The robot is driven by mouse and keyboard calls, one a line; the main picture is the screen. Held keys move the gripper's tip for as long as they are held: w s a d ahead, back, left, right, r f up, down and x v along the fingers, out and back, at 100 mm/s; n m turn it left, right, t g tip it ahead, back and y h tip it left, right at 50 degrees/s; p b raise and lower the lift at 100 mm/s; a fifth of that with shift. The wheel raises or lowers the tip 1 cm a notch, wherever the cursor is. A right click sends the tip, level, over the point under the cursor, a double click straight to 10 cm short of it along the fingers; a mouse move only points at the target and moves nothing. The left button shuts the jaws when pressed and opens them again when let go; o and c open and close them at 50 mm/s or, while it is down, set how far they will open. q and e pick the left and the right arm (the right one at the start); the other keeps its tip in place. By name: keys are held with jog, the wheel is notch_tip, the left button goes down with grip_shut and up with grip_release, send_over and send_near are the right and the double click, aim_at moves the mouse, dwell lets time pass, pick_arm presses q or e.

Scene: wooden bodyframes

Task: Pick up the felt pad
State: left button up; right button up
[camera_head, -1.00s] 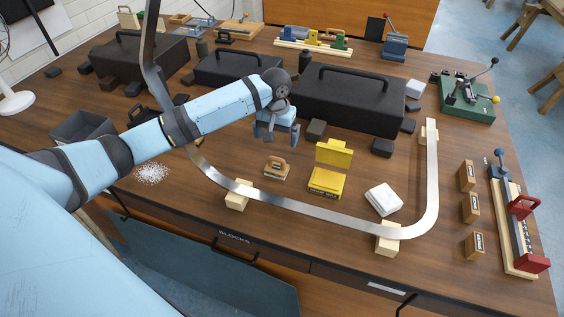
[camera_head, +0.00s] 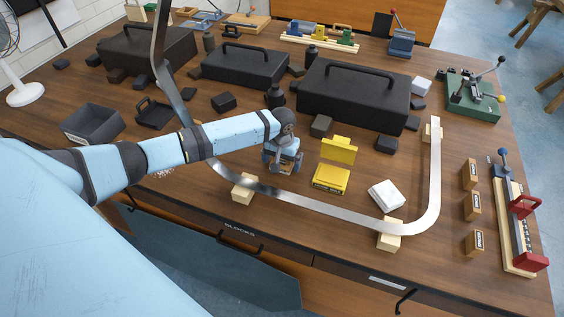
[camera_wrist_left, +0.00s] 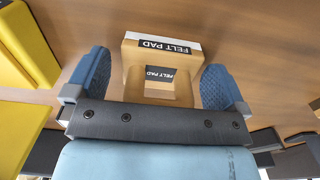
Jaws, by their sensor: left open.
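The felt pad (camera_wrist_left: 162,56) is a light wooden block with a handle and "FELT PAD" labels, seen in the left wrist view. In the head view it is mostly hidden under my left gripper. My left gripper (camera_head: 282,163) points down over it at the middle of the table. In the left wrist view its two blue fingers (camera_wrist_left: 155,88) are apart, one on each side of the pad's handle. I cannot tell whether they touch it. My right gripper is not in view.
A curved metal strip (camera_head: 330,213) on wooden blocks runs around the front. A yellow box (camera_head: 331,179) stands just right of the gripper, with a white block (camera_head: 386,195) beyond. Black cases (camera_head: 353,97) stand behind. Small labelled blocks (camera_head: 472,206) are at the right.

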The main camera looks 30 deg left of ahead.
pick_arm(q)
jog(key=c, duration=0.9)
jog(key=shift+c, duration=0.3)
jog(key=shift+r, duration=0.1)
notch_tip(320, 180, up, 20)
jog(key=b, duration=0.1)
jog(key=shift+b, duration=0.35)
jog(key=shift+o, duration=1)
jog(key=shift+c, duration=0.4)
